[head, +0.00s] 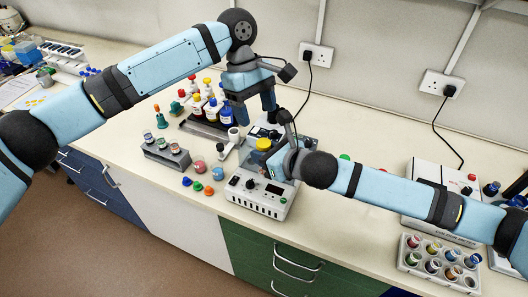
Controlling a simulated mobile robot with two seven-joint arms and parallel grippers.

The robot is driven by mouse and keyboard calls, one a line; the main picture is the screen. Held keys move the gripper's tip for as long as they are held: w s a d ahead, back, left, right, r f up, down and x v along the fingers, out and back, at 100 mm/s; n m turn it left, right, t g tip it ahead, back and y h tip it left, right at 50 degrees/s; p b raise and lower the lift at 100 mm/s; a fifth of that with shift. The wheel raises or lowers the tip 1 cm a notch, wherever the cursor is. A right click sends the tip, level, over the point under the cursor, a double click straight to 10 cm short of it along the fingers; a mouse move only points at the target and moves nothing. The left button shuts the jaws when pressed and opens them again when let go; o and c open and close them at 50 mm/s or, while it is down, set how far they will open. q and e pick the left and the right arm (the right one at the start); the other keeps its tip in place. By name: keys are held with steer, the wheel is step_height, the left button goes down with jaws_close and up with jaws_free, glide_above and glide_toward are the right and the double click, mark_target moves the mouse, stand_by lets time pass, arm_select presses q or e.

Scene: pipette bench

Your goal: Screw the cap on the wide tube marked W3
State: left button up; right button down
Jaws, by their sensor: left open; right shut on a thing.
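My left gripper (254,111) is open and points down above the back of the white instrument, with nothing visible between its fingers. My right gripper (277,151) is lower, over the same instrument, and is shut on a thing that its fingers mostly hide. A yellow-topped object (264,144) shows right beside its fingers; I cannot tell whether it is the thing held. Loose blue (187,182), green (198,187) and orange (209,190) caps lie on the bench at the front. A grey rack (168,158) holds several wide tubes. The W3 mark is not readable.
The white instrument (262,193) with a knob and display stands at the bench's front edge. Dropper bottles (211,110) stand behind to the left.

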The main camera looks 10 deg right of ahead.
mark_target(264, 143)
arm_select(q)
steer(key=x, duration=0.7)
steer(key=shift+f, duration=0.1)
steer(key=c, duration=1.1)
steer(key=o, duration=1)
steer(key=shift+c, duration=0.2)
steer(key=shift+r, duration=2.3)
steer(key=o, duration=0.6)
steer(key=shift+c, duration=0.2)
steer(key=v, duration=1.2)
